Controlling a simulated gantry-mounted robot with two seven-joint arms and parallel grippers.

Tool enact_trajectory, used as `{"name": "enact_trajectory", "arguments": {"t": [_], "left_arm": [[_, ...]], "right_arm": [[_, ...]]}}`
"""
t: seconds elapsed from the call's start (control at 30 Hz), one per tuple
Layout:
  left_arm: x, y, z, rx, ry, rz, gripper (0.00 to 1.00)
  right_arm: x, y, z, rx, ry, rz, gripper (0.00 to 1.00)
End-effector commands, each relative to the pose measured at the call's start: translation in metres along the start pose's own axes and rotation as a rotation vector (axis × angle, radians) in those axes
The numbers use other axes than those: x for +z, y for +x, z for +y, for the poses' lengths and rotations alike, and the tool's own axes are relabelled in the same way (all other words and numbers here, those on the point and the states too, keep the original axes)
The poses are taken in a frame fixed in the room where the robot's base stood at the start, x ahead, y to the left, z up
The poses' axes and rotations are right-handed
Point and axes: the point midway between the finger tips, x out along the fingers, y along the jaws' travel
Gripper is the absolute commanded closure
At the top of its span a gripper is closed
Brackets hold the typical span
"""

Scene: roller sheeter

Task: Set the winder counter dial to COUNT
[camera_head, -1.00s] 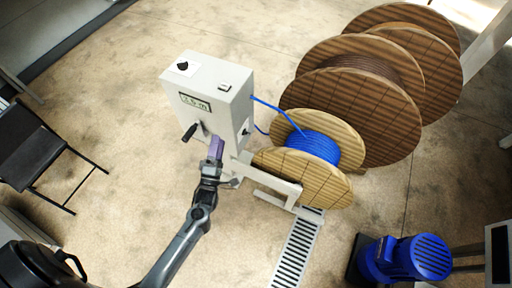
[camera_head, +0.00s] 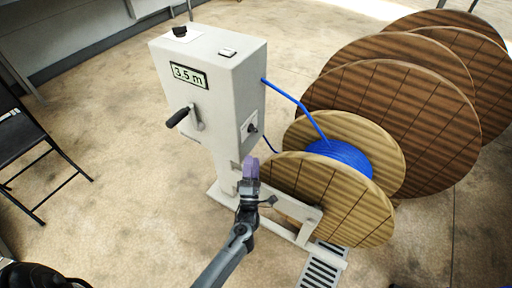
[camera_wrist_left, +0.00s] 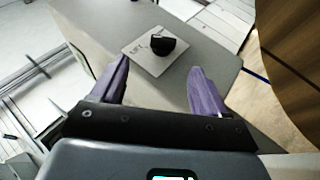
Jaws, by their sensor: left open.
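The winder is a light grey box (camera_head: 203,75) on a stand, with a display (camera_head: 189,75) reading 3.5 m. A black knob (camera_head: 180,31) sits on top, and another black dial (camera_head: 250,127) on a pale plate is on the right side face. I cannot read their settings in the head view. My left gripper (camera_head: 250,168) is open and empty, just below the side dial. In the left wrist view a black dial (camera_wrist_left: 163,44) on a lettered plate (camera_wrist_left: 150,60) lies beyond the open purple fingers (camera_wrist_left: 160,88), apart from them. The lettering is too small to read surely.
A crank handle (camera_head: 178,117) sticks out of the box front. A blue cable (camera_head: 300,104) runs from the box to a wooden reel (camera_head: 327,198) close to my gripper's right. Larger reels (camera_head: 440,100) stand behind. A folding chair (camera_head: 30,150) is at the left; floor between is clear.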

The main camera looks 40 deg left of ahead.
Motion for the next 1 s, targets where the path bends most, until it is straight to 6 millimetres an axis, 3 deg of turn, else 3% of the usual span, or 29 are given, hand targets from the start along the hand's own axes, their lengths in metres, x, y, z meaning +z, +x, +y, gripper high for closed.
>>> {"name": "enact_trajectory", "arguments": {"t": [0.03,0.27,0.73,1.0], "left_arm": [[0.000,-0.002,-0.007,0.007,-0.005,0.001,0.26],[0.002,0.011,-0.009,0.017,-0.011,0.001,0.26],[0.002,0.081,-0.008,0.019,-0.010,0.001,0.26],[0.002,0.106,-0.007,0.016,-0.010,0.001,0.26]], "right_arm": [[0.003,0.011,0.000,0.000,0.000,0.001,0.57],[0.005,0.018,-0.001,0.000,0.000,0.002,0.57],[0.011,0.037,-0.002,-0.001,0.001,0.003,0.57],[0.014,0.044,-0.002,-0.001,0.001,0.002,0.57]]}}
